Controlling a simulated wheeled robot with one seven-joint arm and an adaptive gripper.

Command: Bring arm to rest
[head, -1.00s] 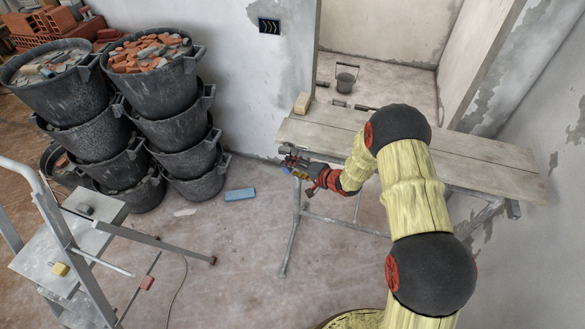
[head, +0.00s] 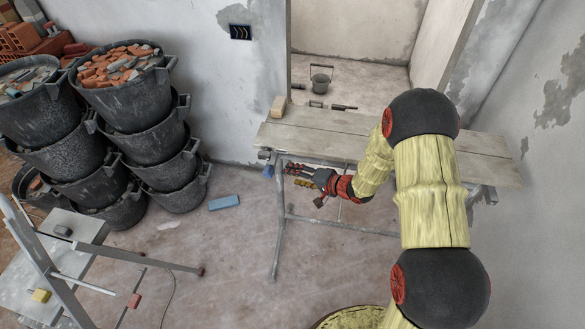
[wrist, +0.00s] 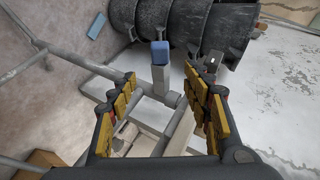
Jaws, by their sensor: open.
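My gripper (head: 298,177) is at the end of my yellow arm, by the near left edge of the plank table (head: 330,138), and it looks lower than the top. In the wrist view its two yellow-padded fingers (wrist: 165,98) stand wide apart with nothing held between them. A grey trestle bar with a blue end (wrist: 160,52) shows beyond and between the fingers. I cannot tell whether the gripper touches the trestle. The arm is bent and reaches out to the left.
Stacked black buckets (head: 125,98) of rubble stand at left. A stepladder (head: 62,240) is at lower left. A blue block (head: 224,202) lies on the floor, and a small block (head: 278,106) sits on the table. A grey wall (head: 545,150) rises at right. Floor between ladder and table is mostly clear.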

